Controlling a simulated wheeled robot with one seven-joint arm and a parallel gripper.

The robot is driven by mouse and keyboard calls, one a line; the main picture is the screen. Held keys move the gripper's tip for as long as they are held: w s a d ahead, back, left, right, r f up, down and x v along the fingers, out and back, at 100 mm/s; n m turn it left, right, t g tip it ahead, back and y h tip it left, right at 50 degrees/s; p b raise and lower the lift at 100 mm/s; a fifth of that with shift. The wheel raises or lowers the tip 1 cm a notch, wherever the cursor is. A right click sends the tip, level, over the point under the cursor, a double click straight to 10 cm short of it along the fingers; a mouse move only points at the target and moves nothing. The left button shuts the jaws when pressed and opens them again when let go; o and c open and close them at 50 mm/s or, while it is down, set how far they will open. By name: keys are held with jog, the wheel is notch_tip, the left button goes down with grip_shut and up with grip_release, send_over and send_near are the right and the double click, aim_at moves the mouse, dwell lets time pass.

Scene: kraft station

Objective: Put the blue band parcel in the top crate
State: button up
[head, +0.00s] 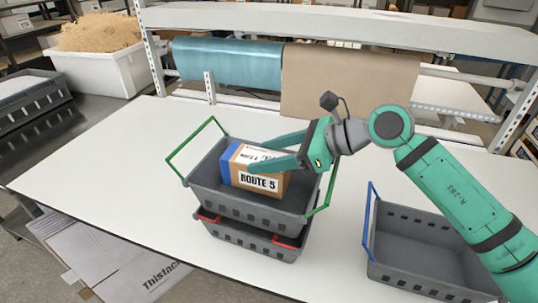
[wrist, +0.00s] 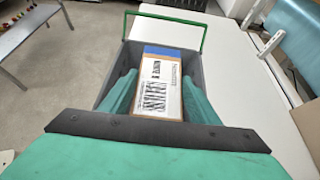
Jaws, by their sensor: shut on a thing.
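The blue band parcel (head: 255,172) is a brown box with a blue end, white labels and the text "ROUTE 5". It is inside the top crate (head: 245,205), a grey crate with green handles stacked on another grey crate with red handles (head: 250,238). My gripper (head: 262,156) reaches in from the right and is shut on the parcel. In the wrist view the parcel (wrist: 158,85) lies between my two green fingers, with the top crate's green handle (wrist: 165,16) beyond it. Whether the parcel touches the crate floor is hidden.
A grey crate with a blue handle (head: 425,250) stands at the right front of the white table (head: 110,165). Teal (head: 225,60) and brown paper rolls (head: 345,80) hang at the back. The left part of the table is clear.

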jog(key=shift+s, duration=0.15)
jog(key=shift+f, duration=0.65)
jog(key=o, duration=1.7)
jog(key=shift+o, duration=0.2)
jog(key=shift+r, duration=0.3)
jog(key=v, duration=1.2)
jog(key=shift+r, duration=0.25)
